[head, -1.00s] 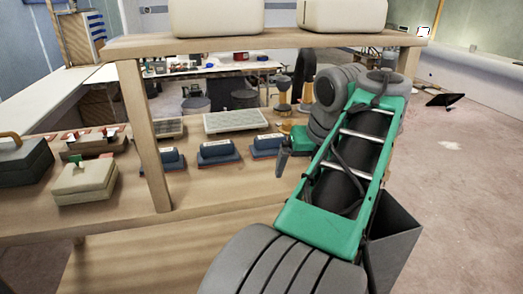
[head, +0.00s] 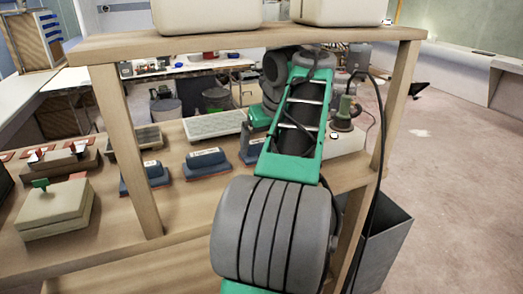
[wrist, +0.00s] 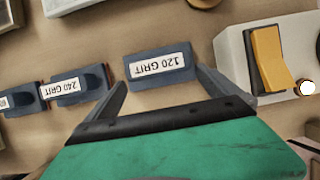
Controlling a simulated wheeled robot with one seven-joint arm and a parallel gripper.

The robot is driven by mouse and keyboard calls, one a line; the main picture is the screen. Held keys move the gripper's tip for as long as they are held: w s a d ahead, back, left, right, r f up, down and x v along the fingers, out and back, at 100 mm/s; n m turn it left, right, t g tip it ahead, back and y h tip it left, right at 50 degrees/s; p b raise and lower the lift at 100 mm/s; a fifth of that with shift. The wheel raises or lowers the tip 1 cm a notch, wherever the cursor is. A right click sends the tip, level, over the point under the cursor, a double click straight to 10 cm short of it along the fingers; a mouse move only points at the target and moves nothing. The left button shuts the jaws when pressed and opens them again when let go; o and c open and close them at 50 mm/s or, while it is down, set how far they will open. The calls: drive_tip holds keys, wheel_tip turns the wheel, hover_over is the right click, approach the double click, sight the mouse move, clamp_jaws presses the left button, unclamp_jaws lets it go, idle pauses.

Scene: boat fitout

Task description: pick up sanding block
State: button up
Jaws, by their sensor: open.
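Three blue-grey sanding blocks stand in a row on the wooden bench (head: 190,208). In the wrist view they read 120 GRIT (wrist: 160,68), 240 GRIT (wrist: 80,87) and a cut-off label at the left edge (wrist: 18,101). In the head view two show clearly, a left block (head: 143,178) and a middle block (head: 205,163); a third (head: 249,152) is partly behind my arm. My gripper (wrist: 162,79) is open and empty, its fingers pointing toward the 120 GRIT block, one tip near each end. Contact cannot be told. The fingers are hidden in the head view.
A wooden shelf (head: 240,41) with upright posts spans above the bench. A pale box with a yellow switch (wrist: 268,65) stands right of the 120 GRIT block. A grey tray (head: 215,124) lies behind the blocks, and a cream box with a green knob (head: 55,208) is at left.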

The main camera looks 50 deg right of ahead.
sight(262, 140)
drive_tip(key=w, duration=0.1)
drive_tip(key=w+d+f, duration=0.1)
drive_tip(key=shift+w+d+f, duration=0.1)
drive_tip(key=shift+w+d, duration=0.15)
drive_tip(key=shift+w, duration=0.05)
drive_tip(key=c, duration=1.3)
